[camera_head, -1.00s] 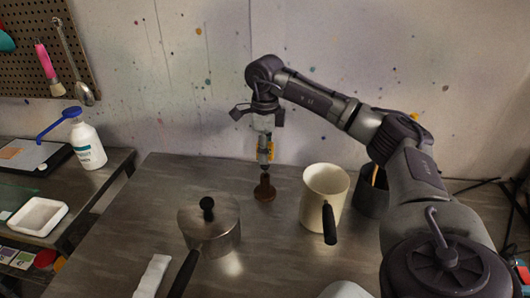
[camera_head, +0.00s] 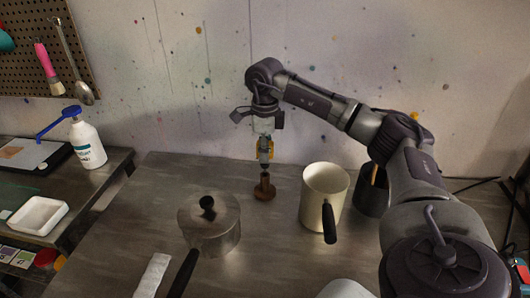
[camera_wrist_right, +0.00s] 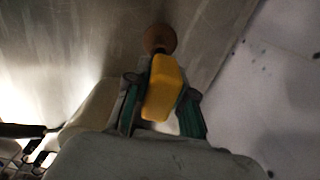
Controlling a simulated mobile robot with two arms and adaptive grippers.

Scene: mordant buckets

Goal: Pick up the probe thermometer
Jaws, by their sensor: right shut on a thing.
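The probe thermometer shows as a yellow body (camera_wrist_right: 162,88) in the right wrist view. It sits between the two green-padded fingers of my right gripper (camera_wrist_right: 160,112), which is shut on it. In the head view the right gripper (camera_head: 265,157) points down, with a little yellow showing at its fingers. A small brown stand (camera_head: 264,188) is on the table directly below the fingers. Whether the thermometer's lower end is still in the stand cannot be told. My left gripper is not in view.
A lidded pot (camera_head: 210,228) with a long dark handle is left of the stand. A cream pot (camera_head: 325,193) and a dark container (camera_head: 371,192) are to its right. A white cloth (camera_head: 152,276) lies near the front. A white bottle (camera_head: 88,143) stands on the left table.

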